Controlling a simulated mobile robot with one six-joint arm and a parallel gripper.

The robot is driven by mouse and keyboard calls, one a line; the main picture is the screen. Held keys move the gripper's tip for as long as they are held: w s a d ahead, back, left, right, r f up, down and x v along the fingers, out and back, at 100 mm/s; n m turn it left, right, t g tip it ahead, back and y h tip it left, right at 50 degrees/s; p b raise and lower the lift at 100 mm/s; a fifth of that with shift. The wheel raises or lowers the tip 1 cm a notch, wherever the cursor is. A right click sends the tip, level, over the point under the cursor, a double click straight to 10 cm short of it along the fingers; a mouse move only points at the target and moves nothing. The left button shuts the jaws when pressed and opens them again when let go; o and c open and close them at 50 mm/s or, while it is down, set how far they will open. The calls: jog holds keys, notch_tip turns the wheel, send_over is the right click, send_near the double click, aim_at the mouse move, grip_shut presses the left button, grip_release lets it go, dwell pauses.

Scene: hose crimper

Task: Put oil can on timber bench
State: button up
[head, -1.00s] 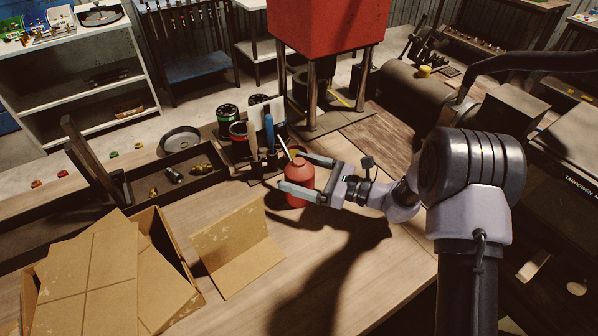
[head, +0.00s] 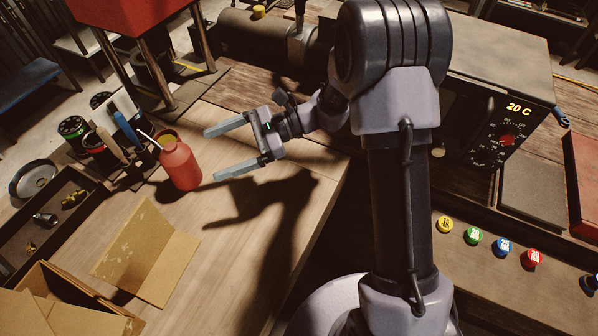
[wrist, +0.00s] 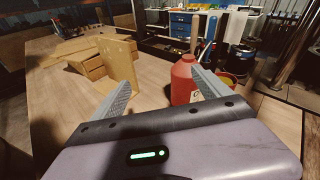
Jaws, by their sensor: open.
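The red oil can (head: 181,166), with a pale thin spout, stands upright on a light wooden bench top (head: 240,215). It also shows in the wrist view (wrist: 182,84), beyond the fingers and near the right one, which hides part of it. My gripper (head: 212,153) is open and empty to the right of the can, fingers pointing at it with a gap between. A darker planked wooden surface (head: 245,95) lies behind. I cannot tell from the pictures which wooden surface bears the name timber bench.
A tool holder (head: 125,165) and spools stand close left of the can. Folded cardboard (head: 145,255) and an open carton lie at front left. A red box on legs (head: 115,12) stands behind. An oven-like unit (head: 500,95) is at the right. The bench's front middle is clear.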

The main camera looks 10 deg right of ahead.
jog(key=s+d+r+n+h, duration=0.3)
jog(key=s+r+n+h, duration=0.25)
jog(key=s, duration=0.55)
jog(key=s+d+r+n+t+h, duration=0.4)
jog(key=s+d+h, duration=0.4)
jog(key=d, duration=0.4)
jog(key=s+n+t, duration=0.1)
jog(key=t, duration=0.1)
jog(key=shift+d+r+t, duration=0.15)
jog(key=shift+r+t, duration=0.25)
notch_tip(320, 180, down, 4)
jog(key=b, duration=0.4)
